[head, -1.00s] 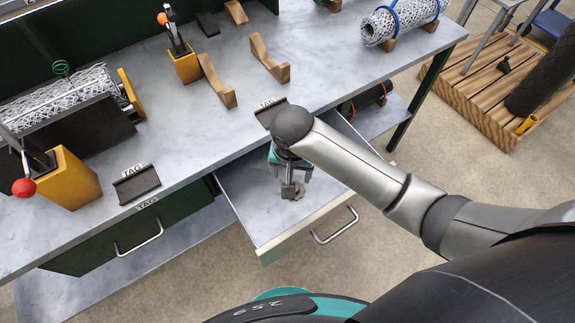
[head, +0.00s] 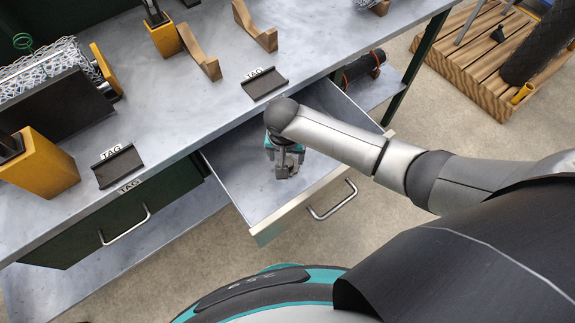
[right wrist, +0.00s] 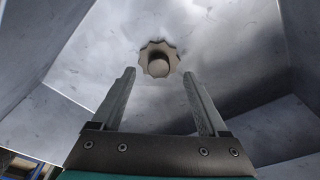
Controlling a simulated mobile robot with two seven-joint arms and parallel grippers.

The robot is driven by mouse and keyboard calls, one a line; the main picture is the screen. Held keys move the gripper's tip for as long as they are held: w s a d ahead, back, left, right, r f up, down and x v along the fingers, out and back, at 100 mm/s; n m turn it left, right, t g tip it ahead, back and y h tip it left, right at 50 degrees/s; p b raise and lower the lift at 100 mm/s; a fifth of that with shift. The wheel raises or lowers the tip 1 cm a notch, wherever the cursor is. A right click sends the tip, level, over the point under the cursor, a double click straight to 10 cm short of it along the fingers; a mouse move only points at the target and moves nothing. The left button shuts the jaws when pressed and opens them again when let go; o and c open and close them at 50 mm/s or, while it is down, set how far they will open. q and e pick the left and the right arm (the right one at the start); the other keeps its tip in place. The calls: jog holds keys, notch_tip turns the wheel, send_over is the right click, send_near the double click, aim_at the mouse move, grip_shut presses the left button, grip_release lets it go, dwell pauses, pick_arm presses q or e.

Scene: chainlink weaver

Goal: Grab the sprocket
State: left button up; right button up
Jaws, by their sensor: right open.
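The sprocket (right wrist: 158,59) is a small tan-grey toothed wheel with a round hub. In the right wrist view it lies on the floor of the open drawer, just beyond my fingertips and roughly centred between them. My right gripper (right wrist: 158,85) is open and empty, its two fingers apart and reaching toward the sprocket without visibly touching it. In the head view my right gripper (head: 286,172) points down inside the drawer (head: 235,160), and the sprocket is hidden there. My left gripper is not in view.
The drawer walls surround my right gripper, with the drawer handle (head: 332,200) at the front. The workbench (head: 190,110) above holds tag holders (head: 117,165), wooden cradles (head: 200,52) and a wire mesh roll (head: 45,72). A wooden pallet (head: 485,75) stands at the far right.

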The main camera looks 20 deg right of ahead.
aim_at(287, 162)
jog(key=f, duration=0.1)
jog(key=f+b, duration=0.1)
jog(key=f, duration=0.1)
jog(key=shift+w+d+f, duration=0.2)
jog(key=shift+w+f, duration=0.1)
jog(key=shift+c, duration=0.5)
grip_shut()
